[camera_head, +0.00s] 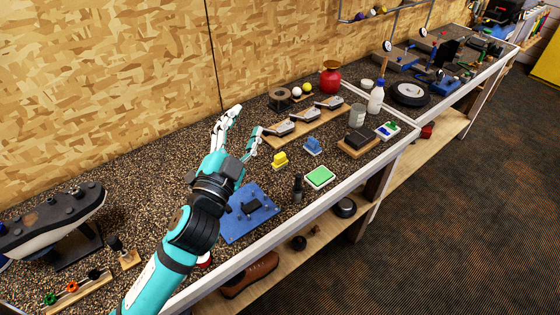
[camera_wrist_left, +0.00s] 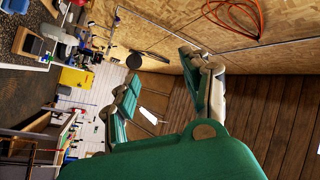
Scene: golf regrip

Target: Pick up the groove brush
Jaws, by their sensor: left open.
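My left gripper (camera_head: 246,122) is above the speckled bench, fingers open and pointing toward the back wall. Its open fingers also show in the left wrist view (camera_wrist_left: 160,62), with nothing between them. I cannot tell for sure which item is the groove brush. Small candidates are a yellow block-like piece (camera_head: 280,159), a blue piece (camera_head: 313,146) and a dark upright piece (camera_head: 298,189), all right of the gripper and apart from it. The left wrist view shows no brush that I can make out. My right gripper is not in view.
A green pad (camera_head: 320,177) and a blue mat (camera_head: 248,214) lie near the bench's front edge. Golf club heads sit on a wooden rack (camera_head: 304,127) behind. A white bottle (camera_head: 376,98) and a red vase (camera_head: 330,78) stand farther right. The wooden wall (camera_head: 120,70) bounds the back.

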